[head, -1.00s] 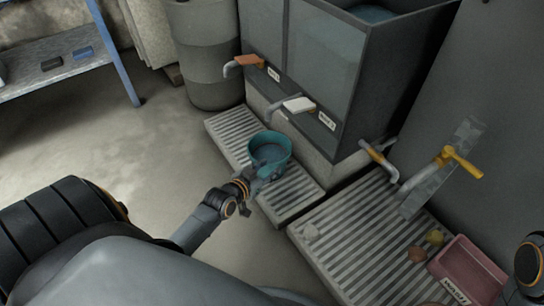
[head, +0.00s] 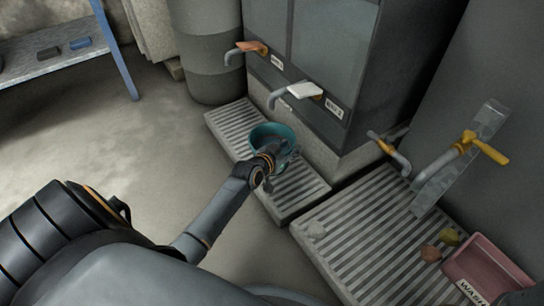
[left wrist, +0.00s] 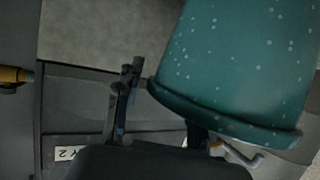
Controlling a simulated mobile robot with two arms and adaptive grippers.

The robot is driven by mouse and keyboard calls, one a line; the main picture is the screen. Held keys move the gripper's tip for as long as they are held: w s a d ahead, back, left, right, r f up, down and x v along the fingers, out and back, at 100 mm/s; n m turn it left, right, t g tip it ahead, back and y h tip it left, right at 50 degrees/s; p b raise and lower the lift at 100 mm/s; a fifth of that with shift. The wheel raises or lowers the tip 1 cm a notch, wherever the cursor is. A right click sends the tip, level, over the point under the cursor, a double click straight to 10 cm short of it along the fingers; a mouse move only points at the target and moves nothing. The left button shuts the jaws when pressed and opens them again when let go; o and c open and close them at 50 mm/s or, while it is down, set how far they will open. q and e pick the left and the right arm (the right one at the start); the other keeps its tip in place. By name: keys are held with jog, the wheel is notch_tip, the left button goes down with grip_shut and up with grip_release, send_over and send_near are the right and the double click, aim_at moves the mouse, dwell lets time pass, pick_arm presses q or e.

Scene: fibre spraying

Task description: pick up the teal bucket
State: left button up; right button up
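The teal bucket (head: 256,136) stands upright on the slatted grate in front of the tank, below the white-handled tap. My left gripper (head: 282,158) is at the bucket's near right rim in the head view and hides part of it. In the left wrist view the speckled bucket (left wrist: 230,70) fills the upper right, with its rim low in the picture. One finger of the left gripper shows just left of the bucket, apart from the other, which is mostly hidden. The gripper looks open. My right gripper is out of view.
A white-handled tap (head: 295,93) and an orange-handled tap (head: 245,50) jut out above the grate (head: 232,123). A yellow-handled tap (head: 460,150) is at the right. A pink labelled tray (head: 485,268) sits on the right grate (head: 350,240). Open floor lies left.

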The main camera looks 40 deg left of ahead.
pick_arm(q)
grip_shut()
jog(key=shift+r, duration=0.15)
jog(key=shift+r, duration=0.15)
dwell(0.4)
